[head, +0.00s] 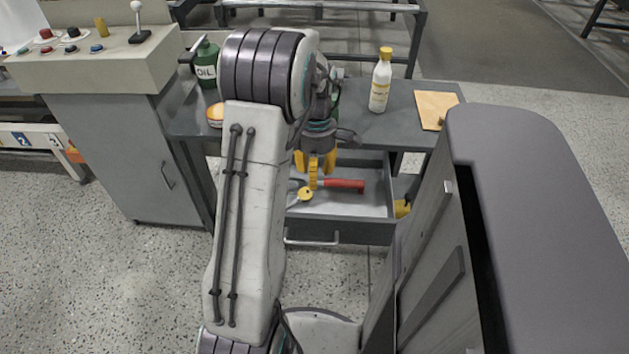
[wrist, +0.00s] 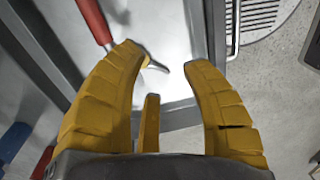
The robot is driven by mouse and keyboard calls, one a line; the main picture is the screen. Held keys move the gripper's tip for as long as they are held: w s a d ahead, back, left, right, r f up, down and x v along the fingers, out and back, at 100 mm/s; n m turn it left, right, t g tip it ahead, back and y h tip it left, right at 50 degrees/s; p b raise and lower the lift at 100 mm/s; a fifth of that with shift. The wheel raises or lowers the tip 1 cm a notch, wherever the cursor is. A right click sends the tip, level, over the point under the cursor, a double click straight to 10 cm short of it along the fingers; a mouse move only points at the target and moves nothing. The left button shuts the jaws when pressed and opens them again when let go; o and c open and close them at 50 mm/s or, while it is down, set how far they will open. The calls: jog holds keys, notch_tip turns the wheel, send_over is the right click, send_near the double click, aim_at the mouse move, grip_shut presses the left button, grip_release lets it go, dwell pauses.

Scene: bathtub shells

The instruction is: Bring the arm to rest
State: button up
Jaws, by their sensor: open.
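My gripper (head: 315,170) has yellow fingers and hangs over the open drawer (head: 335,231) of the grey workbench. In the wrist view my gripper (wrist: 165,58) is open, with its fingers spread apart and nothing held between them. A tool with a red handle (head: 345,186) lies in the drawer below the fingers. Its red handle (wrist: 95,20) and a metal end show just beyond the left finger in the wrist view. My arm reaches forward from the base and bends down at the elbow, hiding part of the bench.
A control console (head: 100,60) stands at left. Speckled floor is clear front left.

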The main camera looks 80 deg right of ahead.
jog(key=shift+d+r+p, duration=0.15)
jog(key=shift+r+p, duration=0.45)
jog(key=shift+r, duration=1.65)
